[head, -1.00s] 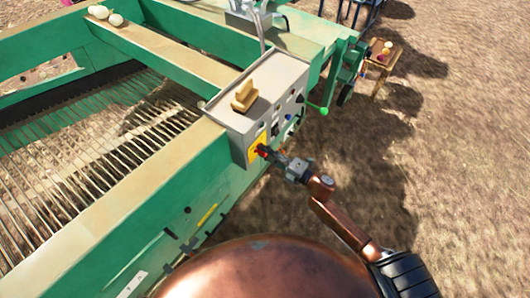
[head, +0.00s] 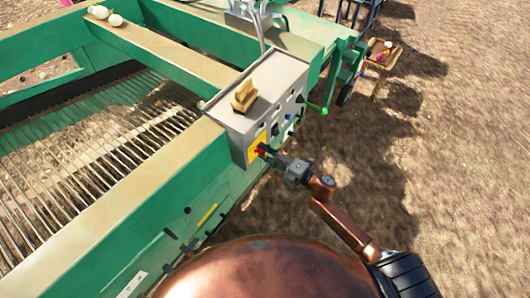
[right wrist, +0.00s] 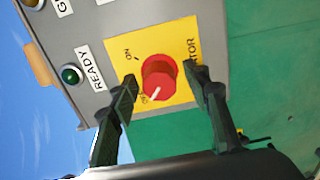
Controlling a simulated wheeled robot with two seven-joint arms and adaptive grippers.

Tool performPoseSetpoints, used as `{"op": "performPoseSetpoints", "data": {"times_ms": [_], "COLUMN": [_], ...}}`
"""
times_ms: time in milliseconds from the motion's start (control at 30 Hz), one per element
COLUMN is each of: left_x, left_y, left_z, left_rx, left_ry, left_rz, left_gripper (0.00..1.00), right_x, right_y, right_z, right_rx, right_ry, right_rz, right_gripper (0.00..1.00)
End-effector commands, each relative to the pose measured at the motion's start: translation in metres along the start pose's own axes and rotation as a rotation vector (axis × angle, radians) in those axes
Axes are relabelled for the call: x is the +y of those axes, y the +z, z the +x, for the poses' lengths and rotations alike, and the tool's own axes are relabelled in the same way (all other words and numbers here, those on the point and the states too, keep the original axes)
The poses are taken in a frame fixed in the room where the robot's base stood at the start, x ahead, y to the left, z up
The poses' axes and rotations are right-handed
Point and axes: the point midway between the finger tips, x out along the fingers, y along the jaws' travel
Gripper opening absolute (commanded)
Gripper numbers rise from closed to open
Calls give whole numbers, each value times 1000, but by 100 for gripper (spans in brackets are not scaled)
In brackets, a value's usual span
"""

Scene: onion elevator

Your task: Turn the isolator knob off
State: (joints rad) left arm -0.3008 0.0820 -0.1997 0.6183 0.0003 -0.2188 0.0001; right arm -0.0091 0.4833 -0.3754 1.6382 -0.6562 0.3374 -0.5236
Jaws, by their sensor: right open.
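The isolator knob (right wrist: 158,78) is red and sits on a yellow plate (right wrist: 180,48) on the grey control box. Its white pointer mark slants down-left toward the small OFF label; the ON label is at its upper left. In the head view the knob (head: 261,149) is a small red spot, partly hidden by my gripper. My right gripper (right wrist: 161,80) is open, with one finger on each side of the knob; I cannot tell whether either touches it. It also shows in the head view (head: 268,153), at the box's front face. My left gripper is not in view.
The grey control box (head: 227,119) stands on the green machine frame (head: 185,185), beside a bed of metal bars (head: 80,150). A green-tipped lever (head: 323,110) sticks out to the right. A green READY lamp (right wrist: 70,75) is near the knob. Open ground lies right.

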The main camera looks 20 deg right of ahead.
Motion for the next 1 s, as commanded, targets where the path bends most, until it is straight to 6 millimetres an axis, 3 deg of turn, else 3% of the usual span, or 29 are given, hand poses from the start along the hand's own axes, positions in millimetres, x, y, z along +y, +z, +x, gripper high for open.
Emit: {"op": "performPoseSetpoints", "data": {"times_ms": [600, 1000], "left_x": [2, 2], "left_y": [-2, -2], "left_z": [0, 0], "left_rx": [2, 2], "left_ry": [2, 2], "left_rz": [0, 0], "left_gripper": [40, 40], "right_x": [-1, 0], "right_y": [0, 0], "right_z": [-106, -118], "right_rx": [-1, 0], "right_ry": [-3, -1], "right_rz": [0, 0], "right_gripper": [44, 44]}}
